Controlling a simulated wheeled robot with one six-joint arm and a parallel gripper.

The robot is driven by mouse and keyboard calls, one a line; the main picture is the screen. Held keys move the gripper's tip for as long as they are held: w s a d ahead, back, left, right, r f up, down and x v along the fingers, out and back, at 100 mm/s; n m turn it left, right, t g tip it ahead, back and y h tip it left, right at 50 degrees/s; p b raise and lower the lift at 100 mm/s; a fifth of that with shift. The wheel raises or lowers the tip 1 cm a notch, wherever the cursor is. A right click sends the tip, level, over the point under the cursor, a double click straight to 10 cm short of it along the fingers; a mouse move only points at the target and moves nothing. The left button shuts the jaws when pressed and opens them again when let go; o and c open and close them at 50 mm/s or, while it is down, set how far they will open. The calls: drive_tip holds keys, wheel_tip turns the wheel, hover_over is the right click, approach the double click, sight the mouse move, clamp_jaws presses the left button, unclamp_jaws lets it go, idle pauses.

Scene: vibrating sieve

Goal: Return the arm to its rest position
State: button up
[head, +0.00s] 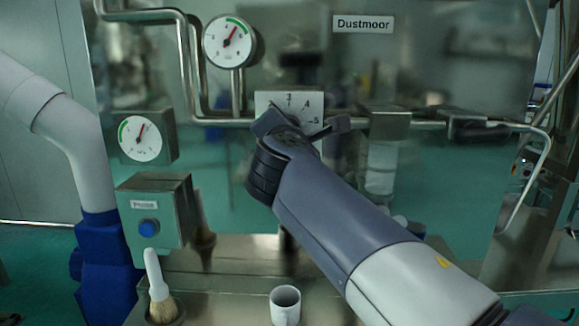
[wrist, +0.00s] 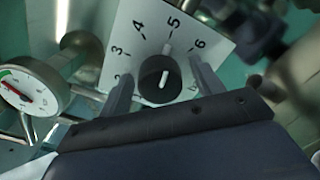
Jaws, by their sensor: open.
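My gripper (head: 305,130) is in front of a white dial plate (head: 290,98) on the machine in the head view. In the wrist view my gripper (wrist: 162,75) has its two fingers apart, one on each side of a round black knob (wrist: 158,90). I cannot tell whether either finger touches the knob. The knob's white line points roughly toward the 5 on the dial plate (wrist: 133,22). In the head view my gripper and wrist hide the knob. My arm reaches in from the lower right.
A large gauge (head: 228,41) and a smaller gauge (head: 140,138) are left of my gripper. Below them is a box with a blue button (head: 148,228). A brush (head: 158,290) and a white cup (head: 285,306) stand at the bottom. A metal pipe (head: 190,60) runs behind.

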drive_tip(key=n+p, duration=0.3)
drive_tip(key=n, duration=0.1)
drive_tip(key=shift+r, duration=0.25)
drive_tip(key=shift+f+n+p, duration=0.15)
drive_tip(key=shift+n+p, duration=0.55)
drive_tip(key=shift+n, duration=0.25)
drive_tip(key=shift+f+n+p, duration=0.1)
drive_tip(key=shift+n+p, duration=0.6)
drive_tip(key=shift+n, duration=0.25)
